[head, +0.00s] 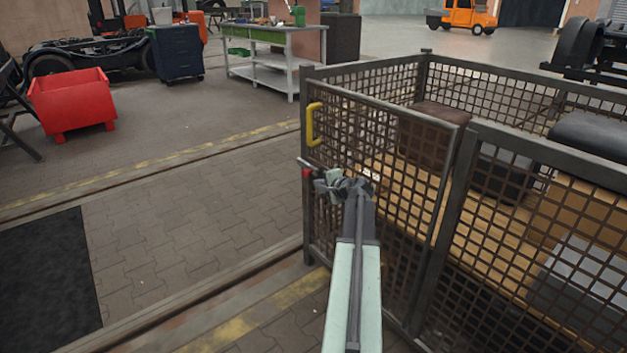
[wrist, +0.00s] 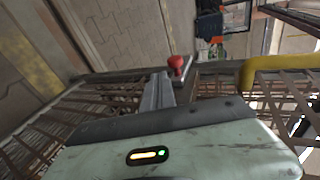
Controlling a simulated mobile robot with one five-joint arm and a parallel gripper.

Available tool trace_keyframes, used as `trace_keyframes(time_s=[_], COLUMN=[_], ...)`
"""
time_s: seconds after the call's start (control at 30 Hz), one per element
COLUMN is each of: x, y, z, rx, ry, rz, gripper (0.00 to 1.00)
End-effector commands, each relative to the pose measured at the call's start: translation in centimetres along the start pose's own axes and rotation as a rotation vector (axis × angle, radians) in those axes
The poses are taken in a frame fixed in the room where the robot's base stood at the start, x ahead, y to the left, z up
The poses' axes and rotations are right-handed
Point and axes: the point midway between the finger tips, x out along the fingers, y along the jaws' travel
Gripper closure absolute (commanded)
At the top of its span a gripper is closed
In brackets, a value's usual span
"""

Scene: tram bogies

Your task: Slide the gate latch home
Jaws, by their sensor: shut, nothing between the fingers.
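The gate (head: 385,170) is a mesh panel in a dark metal frame at the front left of a cage, with a yellow handle (head: 314,124) near its left edge. The latch, with its red knob (head: 307,173), sits at the gate's left post below the handle. In the wrist view the red knob (wrist: 177,63) stands close to the tip of my gripper (wrist: 160,76). In the head view my gripper (head: 326,185) is shut and empty, just right of the knob. I cannot tell whether it touches the knob. The latch bar's far end is largely hidden.
The mesh cage (head: 540,190) fills the right side, with boxes inside. Paved floor (head: 170,215) left of the gate is clear. A red bin (head: 72,102), a dark blue cabinet (head: 177,53) and a workbench (head: 262,60) stand farther back.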

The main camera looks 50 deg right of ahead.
Motion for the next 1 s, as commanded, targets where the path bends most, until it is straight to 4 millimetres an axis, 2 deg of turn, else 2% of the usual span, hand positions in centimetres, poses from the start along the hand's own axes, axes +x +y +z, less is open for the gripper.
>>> trace_keyframes(time_s=[0.03, 0.1, 0.3, 0.43, 0.77, 0.87, 0.97, 1.0], x=[-2.1, -3.8, -7.1, -7.8, -7.8, -6.4, -3.5, -2.2], y=[-0.6, -0.6, -0.5, -0.3, -0.2, -0.8, -2.0, -2.6], z=[0.3, 0.4, 0.5, 0.4, 0.4, 2.8, 8.6, 11.8], rx=[0.0, 0.0, -0.002, -0.002, -0.004, -0.017, -0.051, -0.068], ry=[0.001, 0.0, -0.003, -0.004, -0.004, -0.037, -0.115, -0.157], rz=[0.0, 0.001, 0.001, 0.001, 0.002, 0.002, 0.002, 0.002], gripper=[1.0, 1.0, 1.0, 1.0, 1.0, 1.0, 1.0, 1.0])
